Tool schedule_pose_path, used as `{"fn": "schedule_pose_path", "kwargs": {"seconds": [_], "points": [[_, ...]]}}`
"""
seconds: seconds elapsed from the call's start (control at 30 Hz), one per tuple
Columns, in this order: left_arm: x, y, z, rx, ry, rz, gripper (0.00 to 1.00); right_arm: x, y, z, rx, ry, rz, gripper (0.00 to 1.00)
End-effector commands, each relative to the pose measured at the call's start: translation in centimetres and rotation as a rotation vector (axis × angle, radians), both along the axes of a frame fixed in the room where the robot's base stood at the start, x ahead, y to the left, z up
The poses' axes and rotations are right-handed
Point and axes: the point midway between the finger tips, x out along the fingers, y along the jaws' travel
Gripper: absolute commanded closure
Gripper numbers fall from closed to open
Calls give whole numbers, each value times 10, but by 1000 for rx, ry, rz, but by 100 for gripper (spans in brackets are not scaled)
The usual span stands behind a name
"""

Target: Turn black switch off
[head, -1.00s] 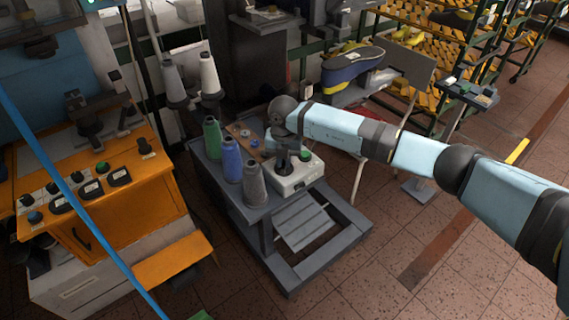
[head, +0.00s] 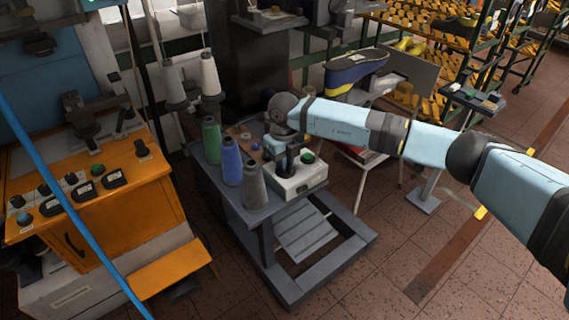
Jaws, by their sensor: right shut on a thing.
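A white control box (head: 303,182) with a green button (head: 307,157) sits on the right side of the grey machine table. My right gripper (head: 288,170) points down at the top of this box, left of the green button. It is shut on a small dark part there, which looks like the black switch. The fingers and wrist hide most of that part, so its position cannot be told. My left gripper is not in view.
Green, blue and grey thread cones (head: 230,160) stand close to the left of the box. An orange cabinet (head: 120,212) with knobs is further left. Floor at the lower right is clear.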

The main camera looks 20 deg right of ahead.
Motion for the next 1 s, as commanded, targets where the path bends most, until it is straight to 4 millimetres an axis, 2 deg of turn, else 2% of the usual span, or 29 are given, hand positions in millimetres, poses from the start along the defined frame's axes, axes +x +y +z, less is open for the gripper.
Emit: {"fn": "schedule_pose_path", "kwargs": {"seconds": [0.57, 0.6, 0.7, 1.0], "points": [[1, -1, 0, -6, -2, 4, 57, 1, 0, 3, 2, -5, 33, 100], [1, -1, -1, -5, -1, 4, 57, 1, 0, 3, 2, -5, 32, 84], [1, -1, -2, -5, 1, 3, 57, 1, 0, 2, 1, -4, 32, 63], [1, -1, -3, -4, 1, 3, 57, 1, 0, 3, 1, -2, 32, 63]]}}
